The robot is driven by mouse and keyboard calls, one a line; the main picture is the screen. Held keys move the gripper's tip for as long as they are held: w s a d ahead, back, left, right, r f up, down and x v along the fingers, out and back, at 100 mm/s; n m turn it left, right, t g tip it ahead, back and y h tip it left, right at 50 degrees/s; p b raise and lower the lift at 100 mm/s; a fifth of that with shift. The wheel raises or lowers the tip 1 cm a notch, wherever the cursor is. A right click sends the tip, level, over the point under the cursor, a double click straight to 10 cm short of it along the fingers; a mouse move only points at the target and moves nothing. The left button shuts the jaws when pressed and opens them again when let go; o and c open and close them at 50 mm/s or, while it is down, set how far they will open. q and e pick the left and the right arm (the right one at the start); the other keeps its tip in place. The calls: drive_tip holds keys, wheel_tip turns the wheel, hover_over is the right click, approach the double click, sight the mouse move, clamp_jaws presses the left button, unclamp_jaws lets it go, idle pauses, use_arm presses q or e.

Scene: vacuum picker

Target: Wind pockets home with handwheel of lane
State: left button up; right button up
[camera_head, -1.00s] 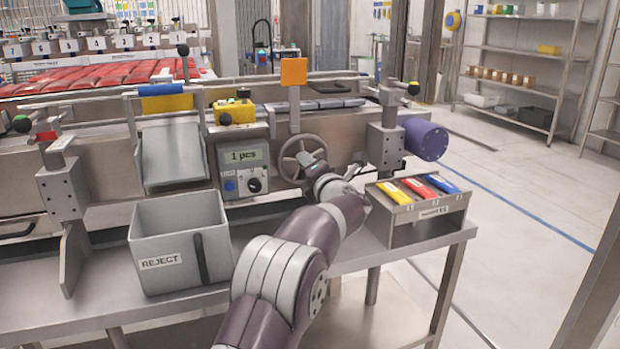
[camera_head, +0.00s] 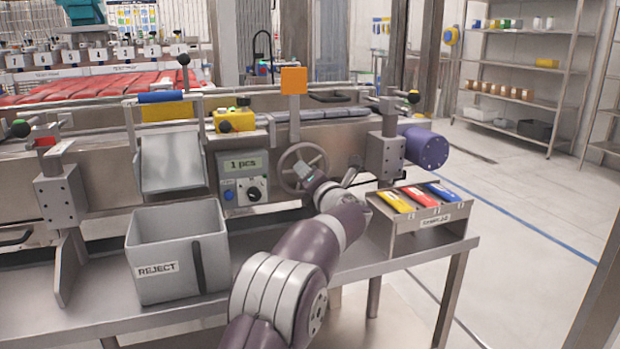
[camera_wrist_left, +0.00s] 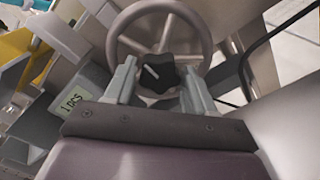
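The grey handwheel (camera_head: 303,150) is on the front of the machine, right of the grey control box (camera_head: 243,175) reading "1 pcs". My left gripper (camera_head: 317,172) is at the wheel's lower right side. In the left wrist view, the handwheel (camera_wrist_left: 160,12) fills the upper middle. A black lobed knob (camera_wrist_left: 162,75) with a white mark sits before its middle, between my left gripper's (camera_wrist_left: 160,78) two spread fingers. I cannot tell whether the fingers touch it. The lane's pockets cannot be clearly made out. My right gripper is not in view.
A grey REJECT bin (camera_head: 175,262) stands on the bench, left of my arm. A small rack (camera_head: 405,247) with yellow, red and blue items stands right of it. A purple cylinder (camera_head: 428,146) juts out at the machine's right end.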

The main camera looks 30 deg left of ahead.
use_arm(q)
drive_tip(key=shift+o, duration=0.9)
drive_tip(key=p+v, duration=0.2)
drive_tip(key=v, duration=1)
drive_tip(key=shift+s+d, duration=0.25)
drive_tip(key=shift+s, duration=0.05)
drive_tip(key=shift+f, duration=0.1)
